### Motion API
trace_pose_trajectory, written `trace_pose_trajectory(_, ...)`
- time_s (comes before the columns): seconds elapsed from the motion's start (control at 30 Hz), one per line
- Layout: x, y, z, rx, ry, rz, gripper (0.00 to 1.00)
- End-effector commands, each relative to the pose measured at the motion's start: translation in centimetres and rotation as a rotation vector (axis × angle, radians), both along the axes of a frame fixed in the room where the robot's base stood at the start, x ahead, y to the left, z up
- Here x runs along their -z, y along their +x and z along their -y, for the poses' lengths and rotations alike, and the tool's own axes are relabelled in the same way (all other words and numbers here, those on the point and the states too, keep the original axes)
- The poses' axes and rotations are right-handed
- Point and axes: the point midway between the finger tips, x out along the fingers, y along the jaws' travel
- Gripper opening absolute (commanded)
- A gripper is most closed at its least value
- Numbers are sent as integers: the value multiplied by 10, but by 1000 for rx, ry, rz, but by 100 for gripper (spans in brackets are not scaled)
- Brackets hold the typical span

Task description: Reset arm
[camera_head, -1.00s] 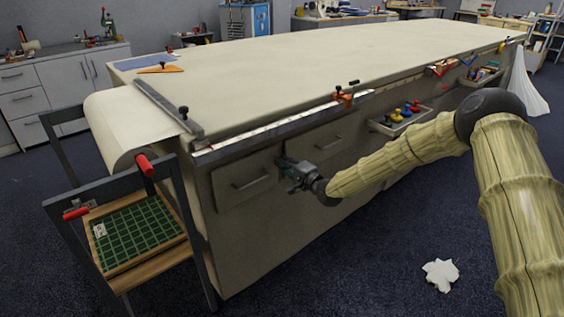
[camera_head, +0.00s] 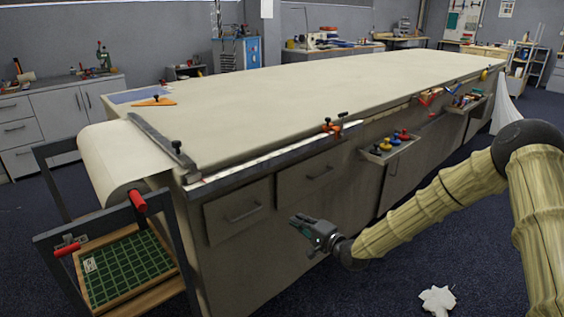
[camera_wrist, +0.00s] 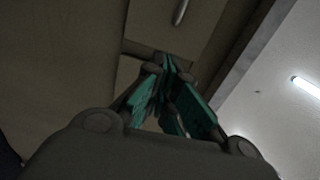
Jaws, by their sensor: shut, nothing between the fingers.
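My gripper (camera_head: 306,226) is at the end of my arm, in front of the long cloth table (camera_head: 300,80). It is below the tabletop edge, near the drawer fronts, and looks apart from them in the head view. It is shut and empty. In the wrist view the green-padded fingers (camera_wrist: 168,75) come together, with a drawer handle (camera_wrist: 181,12) beyond them. The right side of that view shows the pale ceiling with a light (camera_wrist: 306,87).
A roll stand (camera_head: 139,200) with a green gridded board (camera_head: 125,265) is at the left. A small tray (camera_head: 390,147) of coloured knobs hangs on the table's front. Crumpled paper (camera_head: 437,300) lies on the floor. The floor right of the table is mostly clear.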

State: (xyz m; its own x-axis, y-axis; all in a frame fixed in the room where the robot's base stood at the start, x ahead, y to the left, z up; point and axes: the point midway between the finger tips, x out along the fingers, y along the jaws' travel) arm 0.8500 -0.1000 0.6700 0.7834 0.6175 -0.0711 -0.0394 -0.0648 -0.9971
Motion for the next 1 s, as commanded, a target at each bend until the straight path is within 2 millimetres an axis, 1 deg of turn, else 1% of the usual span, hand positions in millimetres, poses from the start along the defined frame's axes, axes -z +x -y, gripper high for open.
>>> trace_pose_trajectory(0.03,21,-15,-7,-7,-40,-29,0)
trace_pose_trajectory(0.17,78,-59,-16,-20,-180,-106,0)
trace_pose_trajectory(0.2,95,-75,-18,-29,-225,-130,0)
trace_pose_trajectory(0.27,120,-99,-19,-42,-295,-167,0)
trace_pose_trajectory(0.3,136,-116,-19,-53,-343,-191,0)
trace_pose_trajectory(0.37,159,-142,-17,-73,-415,-227,0)
trace_pose_trajectory(0.4,174,-161,-15,-88,-464,-252,0)
trace_pose_trajectory(0.47,194,-189,-11,-114,-536,-288,0)
trace_pose_trajectory(0.5,206,-208,-8,-132,-584,-313,0)
trace_pose_trajectory(0.57,224,-237,-1,-165,-658,-350,0)
trace_pose_trajectory(0.6,234,-257,3,-188,-707,-373,0)
trace_pose_trajectory(0.67,248,-288,13,-224,-781,-409,0)
trace_pose_trajectory(0.7,257,-308,19,-252,-828,-434,0)
trace_pose_trajectory(0.77,267,-340,30,-296,-901,-469,0)
trace_pose_trajectory(0.8,273,-361,37,-327,-949,-494,0)
trace_pose_trajectory(0.87,280,-391,50,-375,-1018,-528,0)
trace_pose_trajectory(0.9,283,-409,58,-404,-1061,-550,0)
trace_pose_trajectory(1.0,286,-449,77,-476,-1149,-597,0)
